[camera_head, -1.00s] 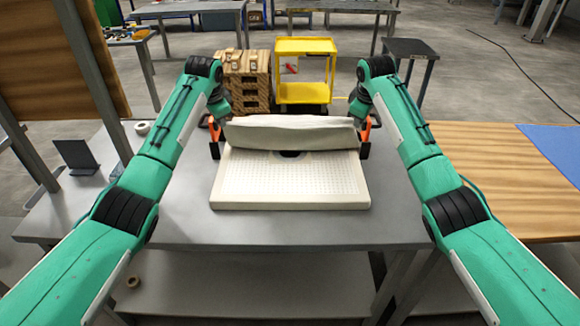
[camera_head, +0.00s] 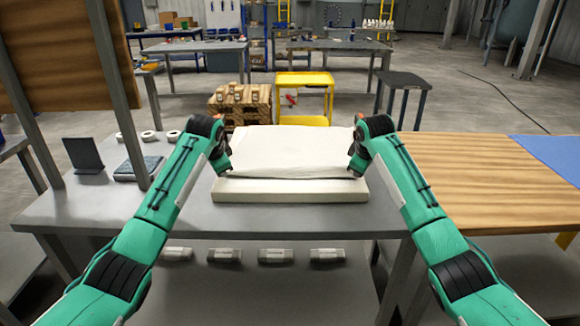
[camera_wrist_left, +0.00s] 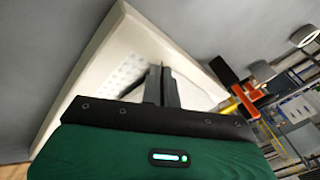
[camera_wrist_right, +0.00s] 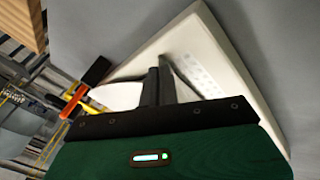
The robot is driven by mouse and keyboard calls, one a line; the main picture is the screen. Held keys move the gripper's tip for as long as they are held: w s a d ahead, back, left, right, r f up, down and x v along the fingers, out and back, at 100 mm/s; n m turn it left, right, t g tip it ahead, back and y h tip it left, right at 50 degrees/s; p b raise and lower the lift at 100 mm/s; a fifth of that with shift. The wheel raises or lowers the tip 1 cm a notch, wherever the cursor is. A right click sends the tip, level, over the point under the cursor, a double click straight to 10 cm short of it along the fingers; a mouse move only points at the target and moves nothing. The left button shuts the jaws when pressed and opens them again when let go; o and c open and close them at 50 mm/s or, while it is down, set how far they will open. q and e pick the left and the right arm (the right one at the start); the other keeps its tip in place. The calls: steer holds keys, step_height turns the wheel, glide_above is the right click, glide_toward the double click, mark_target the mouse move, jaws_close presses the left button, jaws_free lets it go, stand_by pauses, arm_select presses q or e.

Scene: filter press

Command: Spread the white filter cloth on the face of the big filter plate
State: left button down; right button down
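The white filter cloth (camera_head: 288,148) lies over most of the big filter plate (camera_head: 290,191) on the grey table. A cream strip of the plate shows in front of the cloth's near edge. My left gripper (camera_head: 226,169) is at the cloth's near left corner, and my right gripper (camera_head: 354,169) is at its near right corner. In the left wrist view, my fingers (camera_wrist_left: 165,78) look closed on the cloth's edge beside the plate's dotted face (camera_wrist_left: 127,73). The right wrist view matches, with fingers (camera_wrist_right: 158,75) closed at the cloth edge (camera_wrist_right: 118,95). The pinched corners are largely hidden.
Orange-and-black clamp-like parts show beside the plate in the left (camera_wrist_left: 248,95) and right (camera_wrist_right: 75,98) wrist views. A dark stand (camera_head: 83,154) and white rolls (camera_head: 148,136) are at left. A wooden tabletop (camera_head: 470,180) is at right. The table before the plate is clear.

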arm_select(q)
steer(key=shift+s+a+f, duration=0.1)
steer(key=shift+s+f, duration=0.2)
arm_select(e)
steer(key=shift+s+f, duration=0.3)
steer(key=shift+d, duration=0.1)
arm_select(q)
steer(key=c, duration=1.9)
jaws_free()
steer(key=shift+c, duration=0.2)
arm_select(e)
steer(key=c, duration=1.9)
jaws_free()
steer(key=shift+c, duration=0.2)
arm_select(q)
steer(key=o, duration=0.6)
arm_select(e)
steer(key=o, duration=0.6)
steer(key=shift+f, duration=0.1)
arm_select(q)
steer(key=shift+s, duration=0.1)
arm_select(e)
steer(key=shift+s, duration=0.1)
